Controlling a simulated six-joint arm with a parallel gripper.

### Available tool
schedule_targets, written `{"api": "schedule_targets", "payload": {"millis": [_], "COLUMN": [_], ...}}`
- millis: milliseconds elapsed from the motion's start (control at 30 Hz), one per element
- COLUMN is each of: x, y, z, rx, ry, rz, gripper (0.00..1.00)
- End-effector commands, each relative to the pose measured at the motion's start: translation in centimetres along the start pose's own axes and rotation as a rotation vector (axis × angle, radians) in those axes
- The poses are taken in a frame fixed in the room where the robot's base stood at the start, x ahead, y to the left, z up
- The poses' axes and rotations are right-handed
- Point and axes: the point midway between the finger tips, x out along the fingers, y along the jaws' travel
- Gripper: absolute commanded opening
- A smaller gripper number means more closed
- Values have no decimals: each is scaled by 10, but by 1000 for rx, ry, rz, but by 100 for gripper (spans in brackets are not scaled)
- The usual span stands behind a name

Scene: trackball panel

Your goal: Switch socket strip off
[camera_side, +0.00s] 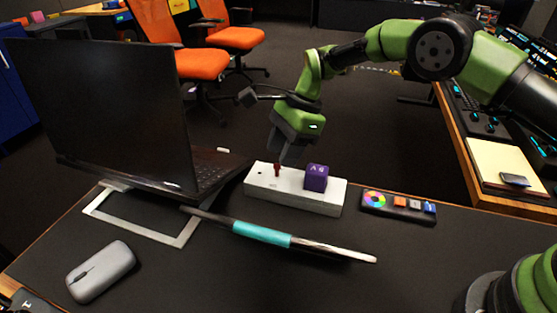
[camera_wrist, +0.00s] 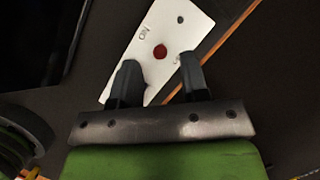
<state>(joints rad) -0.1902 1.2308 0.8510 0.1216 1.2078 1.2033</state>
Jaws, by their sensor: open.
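The white socket strip (camera_side: 322,201) lies on the dark desk in the side view, right of the laptop. A small red switch (camera_side: 277,169) stands up near its left end, and a purple cube (camera_side: 316,178) sits on it farther right. My gripper (camera_side: 284,157) is just above the strip's left end, close to the red switch. In the wrist view my gripper (camera_wrist: 158,72) is open, with its two dark fingers apart over the strip (camera_wrist: 143,38). The red switch (camera_wrist: 160,51) shows just beyond the gap between the fingertips. Small markings sit either side of it.
An open laptop (camera_side: 110,110) on a white frame stand (camera_side: 140,228) is left of the strip. A pen-like rod with a teal band (camera_side: 262,234) lies in front. A dark panel with a colour wheel (camera_side: 397,206) is to the right. A grey mouse (camera_side: 101,271) is front left.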

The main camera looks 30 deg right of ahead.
Motion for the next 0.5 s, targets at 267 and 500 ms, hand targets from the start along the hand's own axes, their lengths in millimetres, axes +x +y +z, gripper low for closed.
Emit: {"api": "schedule_targets", "payload": {"millis": [267, 500], "x": [28, 30], "y": [0, 0], "z": [0, 0], "rx": [-1, -2], "ry": [0, 0], "rz": [1, 0], "gripper": [41, 41]}}
